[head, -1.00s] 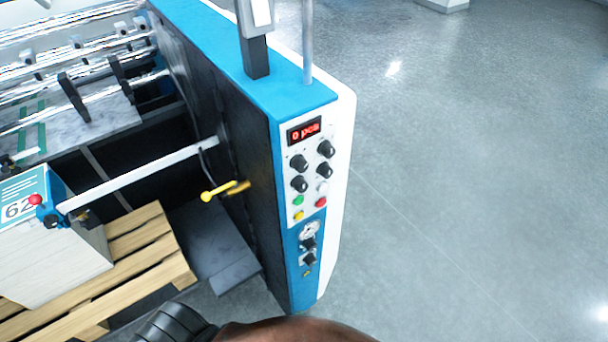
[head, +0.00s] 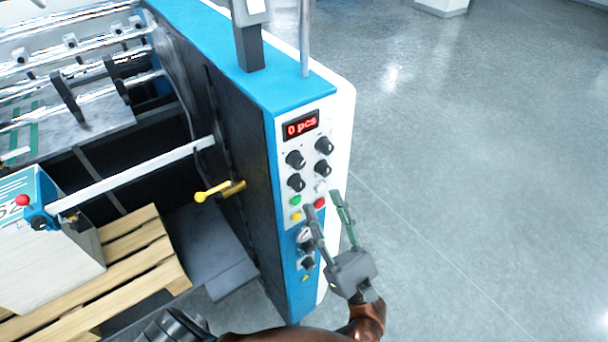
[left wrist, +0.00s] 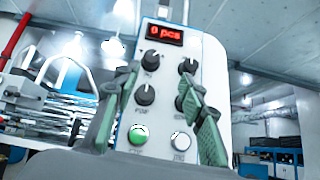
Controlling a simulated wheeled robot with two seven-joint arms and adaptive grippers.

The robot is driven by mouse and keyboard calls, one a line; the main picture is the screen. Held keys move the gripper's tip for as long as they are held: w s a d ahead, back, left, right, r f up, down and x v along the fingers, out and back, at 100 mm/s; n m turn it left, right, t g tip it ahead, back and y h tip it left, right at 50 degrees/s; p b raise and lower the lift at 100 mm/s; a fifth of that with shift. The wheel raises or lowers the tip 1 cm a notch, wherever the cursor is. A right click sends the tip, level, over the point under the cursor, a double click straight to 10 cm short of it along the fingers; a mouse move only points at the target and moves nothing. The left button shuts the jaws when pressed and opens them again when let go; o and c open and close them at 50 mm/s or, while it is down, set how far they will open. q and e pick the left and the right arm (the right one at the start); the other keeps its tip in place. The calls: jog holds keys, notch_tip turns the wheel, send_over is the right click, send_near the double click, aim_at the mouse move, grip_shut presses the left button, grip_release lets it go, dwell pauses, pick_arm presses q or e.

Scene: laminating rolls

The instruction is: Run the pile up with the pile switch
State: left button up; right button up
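The control panel (head: 311,160) on the machine's blue and white end carries a red "0 pcs" display (head: 301,126), several black knobs, and green, yellow, white and red buttons. Two lower knobs (head: 307,262) sit on the blue part, partly behind my gripper. I cannot tell which control is the pile switch; the labels are too small. The white pile (head: 45,265) rests on a wooden pallet (head: 130,265) at the left. My left gripper (head: 323,200) is open and empty in front of the panel's lower part. In the left wrist view its fingers (left wrist: 160,76) spread before the knobs. My right gripper is not seen.
A yellow-handled lever (head: 212,191) sticks out of the machine's dark inner side. A white bar (head: 140,176) crosses above the pallet. A grey post (head: 249,45) stands on the blue top. The floor (head: 480,180) to the right is clear.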

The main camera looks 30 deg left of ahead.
aim_at(300, 169)
pick_arm(q)
jog(key=shift+n+g, duration=0.7)
jog(key=x, duration=0.2)
jog(key=p+x, duration=0.1)
jog(key=x, duration=0.1)
jog(key=s+p+x, duration=0.1)
jog(key=x, duration=0.2)
jog(key=shift+s+a, duration=0.1)
jog(key=shift+a, duration=0.1)
jog(key=shift+w+a+r+p, duration=0.25)
jog(key=shift+a+r+p, duration=0.05)
jog(key=shift+a+r, duration=0.2)
jog(key=c, duration=0.3)
grip_shut()
